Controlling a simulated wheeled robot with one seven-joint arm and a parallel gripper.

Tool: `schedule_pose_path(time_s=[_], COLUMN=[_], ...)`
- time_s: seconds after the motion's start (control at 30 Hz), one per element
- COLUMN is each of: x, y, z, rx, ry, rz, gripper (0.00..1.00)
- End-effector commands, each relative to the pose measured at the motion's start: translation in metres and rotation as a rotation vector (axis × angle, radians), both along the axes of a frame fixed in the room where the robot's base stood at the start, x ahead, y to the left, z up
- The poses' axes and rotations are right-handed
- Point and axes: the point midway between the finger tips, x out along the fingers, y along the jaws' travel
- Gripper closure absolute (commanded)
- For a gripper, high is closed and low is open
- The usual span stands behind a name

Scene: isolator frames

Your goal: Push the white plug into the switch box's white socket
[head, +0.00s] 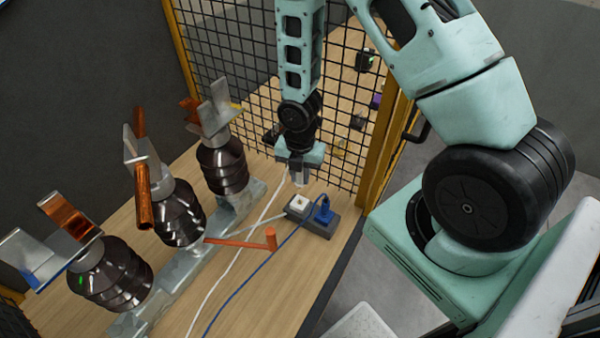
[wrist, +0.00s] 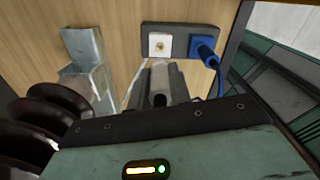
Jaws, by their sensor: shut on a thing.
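The dark switch box (head: 320,228) lies on the wooden board near its right edge. Its white socket (head: 298,203) is on the left side, and it also shows in the wrist view (wrist: 159,45) with a small centre hole and nothing in it. My gripper (head: 299,181) is above and just behind the box in the head view, pointing down. It is shut on the white plug (head: 300,177), mostly hidden between the fingers. In the wrist view my fingers (wrist: 161,72) reach toward the white socket. A gap shows between plug and socket in the head view.
A blue plug (head: 323,208) sits in the box beside the white socket, with a blue cable (head: 255,270). A white cable (head: 232,262) trails across the board. An orange lever (head: 245,242) lies left of the box. Dark ribbed insulators (head: 180,215) stand at left. Black mesh (head: 345,150) rises behind.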

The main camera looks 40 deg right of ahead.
Motion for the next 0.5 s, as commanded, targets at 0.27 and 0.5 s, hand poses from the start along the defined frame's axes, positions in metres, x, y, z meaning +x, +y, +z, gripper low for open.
schedule_pose_path(time_s=[0.27, 0.5], x=[0.000, 0.000], y=[0.000, 0.000], z=[-0.026, -0.048], rx=[0.000, -0.001], ry=[0.000, 0.001], rz=[0.001, -0.001], gripper=[1.00, 1.00])
